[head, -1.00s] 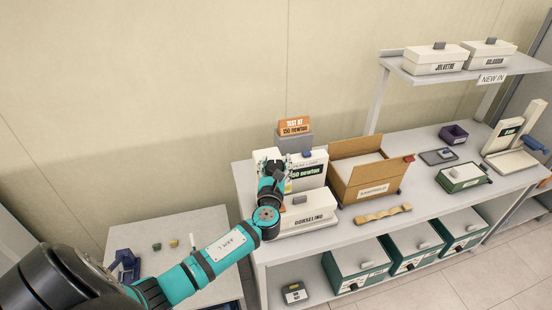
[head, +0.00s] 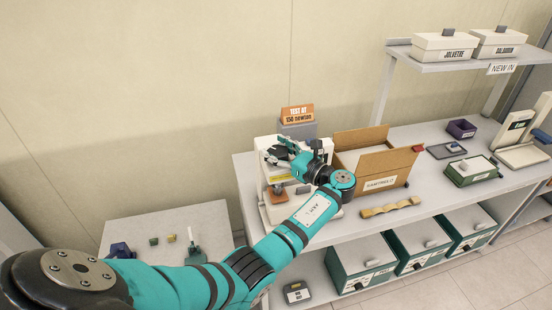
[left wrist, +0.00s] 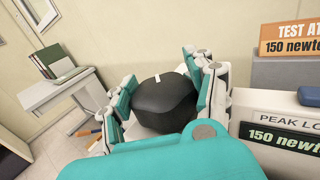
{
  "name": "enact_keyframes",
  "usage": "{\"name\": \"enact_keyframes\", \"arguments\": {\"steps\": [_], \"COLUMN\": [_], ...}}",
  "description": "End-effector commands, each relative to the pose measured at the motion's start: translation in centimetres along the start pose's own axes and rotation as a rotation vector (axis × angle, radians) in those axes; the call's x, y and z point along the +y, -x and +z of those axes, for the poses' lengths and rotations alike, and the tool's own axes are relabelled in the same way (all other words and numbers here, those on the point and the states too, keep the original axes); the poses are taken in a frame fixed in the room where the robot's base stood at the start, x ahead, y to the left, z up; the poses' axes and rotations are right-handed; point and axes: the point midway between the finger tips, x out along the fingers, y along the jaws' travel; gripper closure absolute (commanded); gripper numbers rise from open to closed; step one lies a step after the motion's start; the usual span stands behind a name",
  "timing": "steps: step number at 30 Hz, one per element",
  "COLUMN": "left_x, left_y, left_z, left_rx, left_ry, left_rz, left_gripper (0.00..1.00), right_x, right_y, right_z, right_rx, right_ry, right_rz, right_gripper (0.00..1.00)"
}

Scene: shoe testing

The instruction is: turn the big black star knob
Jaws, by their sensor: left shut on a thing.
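The big black knob (left wrist: 165,101) sits between the fingers of my left gripper (left wrist: 168,90) in the left wrist view, with a small white mark on its top. The teal and grey fingers are shut on it from both sides. In the head view my left gripper (head: 287,158) is at the upper part of the white test machine (head: 263,147), and it mostly hides the knob. The machine's front panel (left wrist: 285,138) reads "150 newton" in the left wrist view. The knob's star outline is not clear. My right gripper is not in view.
An orange "TEST AT 150 newton" sign (head: 298,113) stands behind the machine. A low side table (head: 135,225) with small items stands left.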

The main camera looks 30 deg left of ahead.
Motion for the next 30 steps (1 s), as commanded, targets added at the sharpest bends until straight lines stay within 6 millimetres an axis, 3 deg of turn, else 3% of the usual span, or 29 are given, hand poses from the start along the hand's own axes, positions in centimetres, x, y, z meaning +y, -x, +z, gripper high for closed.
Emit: {"name": "enact_keyframes", "arguments": {"steps": [1,3,12,30], "left_x": [-0.1,-0.1,0.1,0.3], "left_y": [0.2,0.3,0.2,0.2], "left_z": [-1.0,-1.0,-0.8,-0.4], "left_rx": [0.008,0.008,0.007,0.009], "left_ry": [-0.004,-0.004,-0.005,-0.006], "left_rz": [0.040,0.096,0.274,0.354], "left_gripper": [0.77,0.77,0.77,0.77], "right_x": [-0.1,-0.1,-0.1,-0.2], "right_y": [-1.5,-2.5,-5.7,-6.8], "right_z": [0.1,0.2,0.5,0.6], "right_rx": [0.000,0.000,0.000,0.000], "right_ry": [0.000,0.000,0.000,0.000], "right_rz": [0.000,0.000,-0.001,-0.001], "right_gripper": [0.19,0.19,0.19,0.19]}}
